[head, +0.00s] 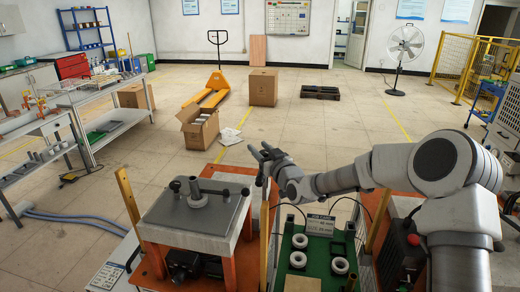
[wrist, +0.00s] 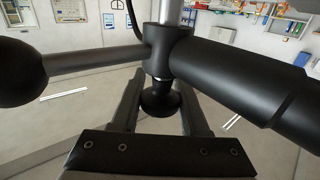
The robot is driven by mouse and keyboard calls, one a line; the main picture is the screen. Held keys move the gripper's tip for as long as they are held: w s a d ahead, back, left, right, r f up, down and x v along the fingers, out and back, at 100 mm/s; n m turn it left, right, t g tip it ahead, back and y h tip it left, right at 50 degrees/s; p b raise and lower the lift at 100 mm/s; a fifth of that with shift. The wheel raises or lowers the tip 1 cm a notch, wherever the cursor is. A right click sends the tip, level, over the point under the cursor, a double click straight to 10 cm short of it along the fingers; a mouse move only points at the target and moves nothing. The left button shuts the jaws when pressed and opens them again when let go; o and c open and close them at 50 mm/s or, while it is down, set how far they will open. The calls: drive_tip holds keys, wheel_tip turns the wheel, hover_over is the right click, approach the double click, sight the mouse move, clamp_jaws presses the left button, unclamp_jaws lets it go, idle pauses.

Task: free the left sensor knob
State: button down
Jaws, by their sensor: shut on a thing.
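In the head view my gripper (head: 262,154) is at the left end of my outstretched arm, at the top of a thin upright rod (head: 265,195) beside the heater's grey plate. In the wrist view a small black knob (wrist: 160,100) sits between the two fingers of my gripper (wrist: 160,112), which is shut on it. The knob joins a black clamp hub (wrist: 167,45) on a silver rod (wrist: 172,10). A bar with a black ball end (wrist: 20,72) runs left from the hub. A thick black cylinder (wrist: 240,75) runs right. The knob is too small to make out in the head view.
The heater's grey plate (head: 185,222) carries a black handle and knobs. A green tray (head: 340,252) with white rings and a job card (head: 320,225) stands right of the rod. An open carton (head: 197,128) and a yellow pallet truck (head: 210,88) stand beyond on open floor.

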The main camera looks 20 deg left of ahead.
drive_tip(key=shift+s+f+n+g+y+b, duration=0.1)
drive_tip(key=shift+n+g+y+b, duration=0.35)
drive_tip(key=shift+n+g+y, duration=0.2)
drive_tip(key=shift+a+n+g+y, duration=0.15)
drive_tip(key=shift+n+g+y, duration=0.3)
drive_tip(key=shift+g+y, duration=0.15)
drive_tip(key=shift+s+a+r+n+g+y+p, duration=0.15)
drive_tip(key=shift+s+n+g+y+p, duration=0.1)
drive_tip(key=shift+n+g+y+p, duration=0.75)
drive_tip(key=shift+s+a+r+n+g+y+p, duration=0.2)
drive_tip(key=shift+n+g+p, duration=0.5)
drive_tip(key=shift+g+p, duration=0.6)
drive_tip(key=shift+s+f+n+g+y, duration=0.2)
drive_tip(key=shift+n+g+y, duration=0.1)
drive_tip(key=shift+g, duration=0.15)
drive_tip(key=shift+c, duration=2.2)
unclamp_jaws()
drive_tip(key=shift+d, duration=0.1)
drive_tip(key=b+v, duration=0.2)
drive_tip(key=v, duration=1.5)
drive_tip(key=shift+d+b, duration=0.15)
drive_tip(key=shift+b, duration=0.2)
